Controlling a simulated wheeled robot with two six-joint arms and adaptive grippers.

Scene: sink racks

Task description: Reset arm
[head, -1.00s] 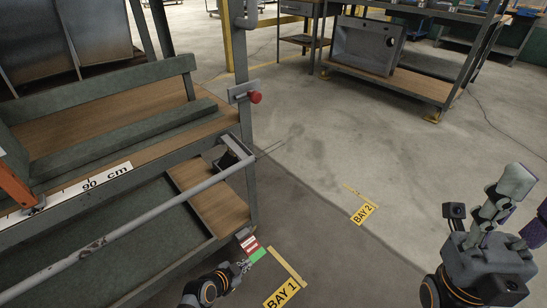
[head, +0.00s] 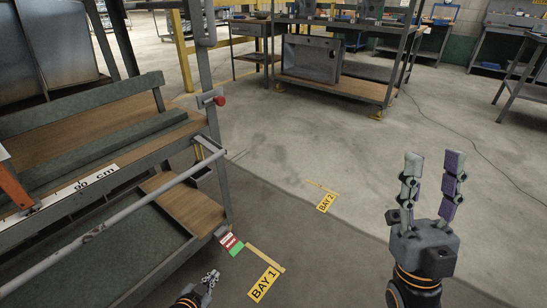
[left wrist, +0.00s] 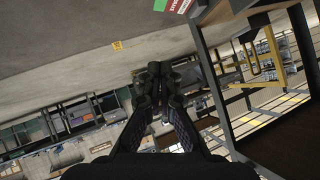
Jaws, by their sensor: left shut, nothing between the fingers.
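My left gripper (head: 211,279) shows at the bottom of the head view, in front of the bench and short of the BAY 1 floor mark. In the left wrist view its fingers (left wrist: 157,72) are together and hold nothing. My right gripper (head: 432,163) stands upright at the right of the head view over bare floor. Its two fingers are apart with nothing between them.
A green-framed bench (head: 180,118) with a grey rail (head: 110,223) fills the left. A red knob (head: 219,101) sits on its post. Yellow BAY 1 (head: 263,284) and BAY 2 (head: 326,202) labels mark the floor. A rack with a grey sink (head: 311,59) stands behind. The middle floor is clear.

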